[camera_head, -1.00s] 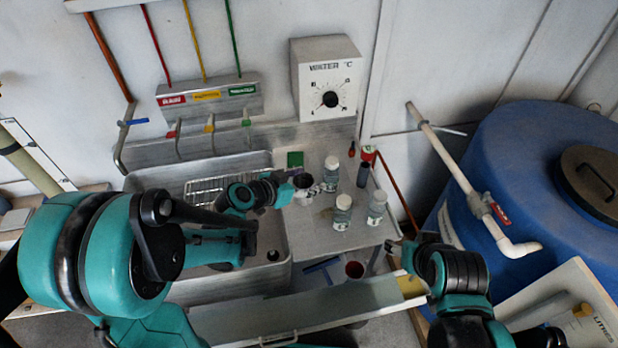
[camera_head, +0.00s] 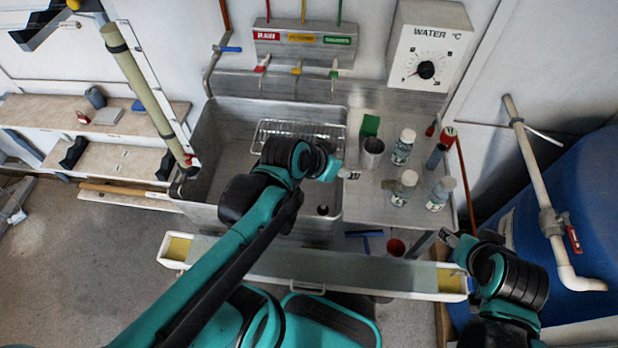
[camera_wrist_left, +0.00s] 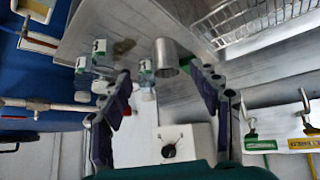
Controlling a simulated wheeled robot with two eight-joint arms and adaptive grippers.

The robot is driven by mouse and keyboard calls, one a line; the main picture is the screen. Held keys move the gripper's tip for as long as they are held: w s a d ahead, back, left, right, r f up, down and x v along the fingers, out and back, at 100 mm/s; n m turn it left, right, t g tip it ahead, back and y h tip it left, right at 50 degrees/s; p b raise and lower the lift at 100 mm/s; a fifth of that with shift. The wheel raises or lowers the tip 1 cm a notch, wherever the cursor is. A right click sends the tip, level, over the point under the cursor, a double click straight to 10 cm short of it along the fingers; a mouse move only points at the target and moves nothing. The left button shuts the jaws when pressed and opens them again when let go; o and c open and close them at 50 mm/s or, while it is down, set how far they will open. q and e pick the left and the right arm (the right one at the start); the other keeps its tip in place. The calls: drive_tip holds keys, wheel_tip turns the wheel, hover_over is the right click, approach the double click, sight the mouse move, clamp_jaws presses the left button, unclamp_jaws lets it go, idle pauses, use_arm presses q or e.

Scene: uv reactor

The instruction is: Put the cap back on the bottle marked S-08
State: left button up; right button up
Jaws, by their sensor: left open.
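Three clear bottles with pale tops stand on the steel drainboard: a back one (camera_head: 403,147), a front one (camera_head: 404,188) and a right one (camera_head: 440,194). Their labels are too small to read, so I cannot tell which is S-08. I cannot make out a loose cap. My left gripper (camera_head: 350,174) is open and empty at the drainboard's left side, left of the front bottle. In the left wrist view its fingers (camera_wrist_left: 160,78) are spread, with a metal cup (camera_wrist_left: 166,58) beyond them. My right gripper (camera_head: 449,238) is near the drainboard's front right corner; its jaws are unclear.
The metal cup (camera_head: 372,153) stands close to the back bottle. A green block (camera_head: 370,125) and a dark cylinder (camera_head: 436,157) are nearby. The sink (camera_head: 215,135) with a wire rack (camera_head: 290,133) lies left. A long trough (camera_head: 310,268) runs in front. A blue tank (camera_head: 590,210) stands right.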

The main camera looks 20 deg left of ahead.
use_arm(q)
drive_tip(key=s+a+n+y, duration=0.2)
drive_tip(key=s+a, duration=0.2)
drive_tip(key=s, duration=0.3)
drive_tip(key=shift+a+r+n+y, duration=0.2)
drive_tip(key=shift+a+n+y, duration=0.1)
drive_tip(key=shift+a+n, duration=0.1)
drive_tip(key=shift+s, duration=0.1)
idle(0.7)
